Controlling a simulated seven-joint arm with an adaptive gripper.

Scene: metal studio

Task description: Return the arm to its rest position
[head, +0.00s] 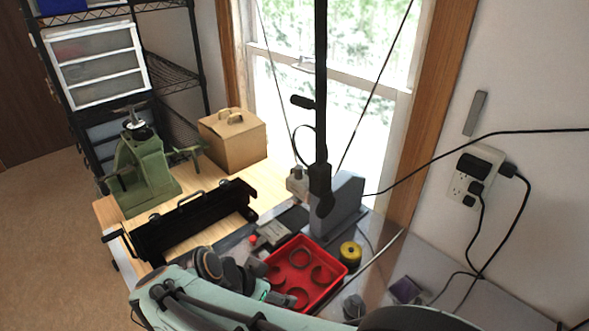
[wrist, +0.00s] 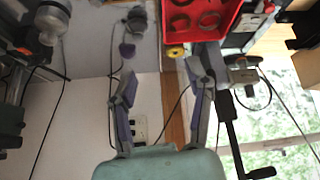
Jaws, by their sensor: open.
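My teal arm (head: 175,293) reaches in along the bottom of the head view, low in front of the table. In the wrist view my gripper (wrist: 165,70) is open, with its two grey and purple fingers wide apart and nothing between them. The wrist view looks tilted, with the table at the top and the wall and window below. In the head view the arm overlaps the front of a red tray (head: 325,255), so part of the tray is hidden. I cannot tell from the pictures whether the fingers touch anything.
The red tray holds several dark rings. A yellow-black spool (head: 350,253), a purple block (head: 405,290) and a small grey part (head: 354,306) are to its right. A black metal bender (head: 190,222), green vise (head: 143,165) and cardboard box (head: 232,140) stand left. Cables hang at right.

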